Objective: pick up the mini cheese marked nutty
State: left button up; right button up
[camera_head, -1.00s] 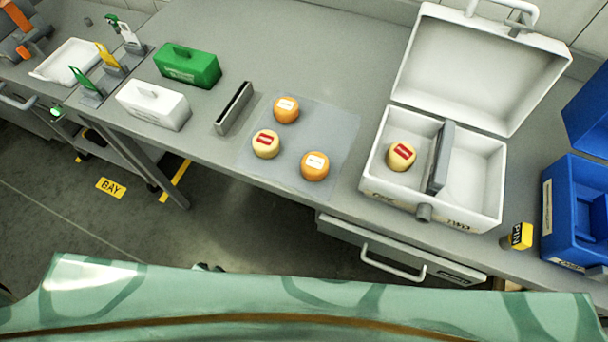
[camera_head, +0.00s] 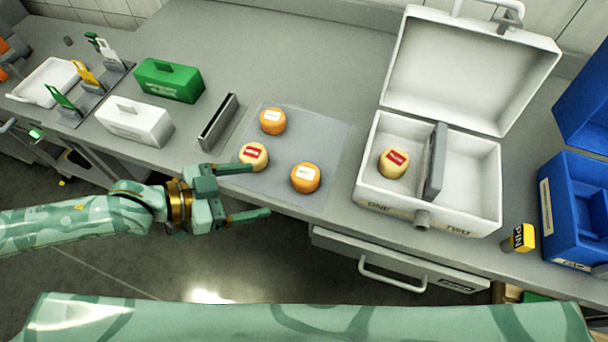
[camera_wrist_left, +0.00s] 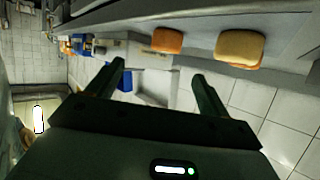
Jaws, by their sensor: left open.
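On a grey mat (camera_head: 322,128) lie three mini cheeses. A cream one with a red label (camera_head: 254,157) is at the left, an orange one with a white label (camera_head: 272,121) at the back and another orange one with a white label (camera_head: 305,178) at the front right. The label words are too small to read. My left gripper (camera_head: 258,191) is open and empty, its fingers pointing right by the cream cheese and the mat's front left. The left wrist view shows a cream cheese (camera_wrist_left: 240,48) and an orange cheese (camera_wrist_left: 168,40) beyond the open fingers. My right gripper is out of view.
An open white case (camera_head: 478,190) with a grey divider (camera_head: 436,162) holds a cream red-labelled cheese (camera_head: 394,163) in its left compartment. A slotted grey block (camera_head: 218,122), white box (camera_head: 136,122) and green box (camera_head: 168,80) stand left. A yellow-topped post (camera_head: 520,238) stands right.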

aim_at(293, 178)
pick_arm(q)
jog(key=shift+n, duration=0.3)
jog(key=x, duration=0.6)
jog(key=w+x, duration=0.1)
jog(key=x, duration=0.3)
jog(key=shift+w+a+f, duration=0.1)
jog(key=shift+a, duration=0.3)
jog(key=x, duration=0.2)
jog(key=b+x, duration=0.1)
jog(key=x, duration=0.2)
jog(key=shift+w+d, duration=0.1)
jog(key=shift+d, duration=0.2)
jog(key=c, duration=1.1)
jog(key=shift+r, duration=0.25)
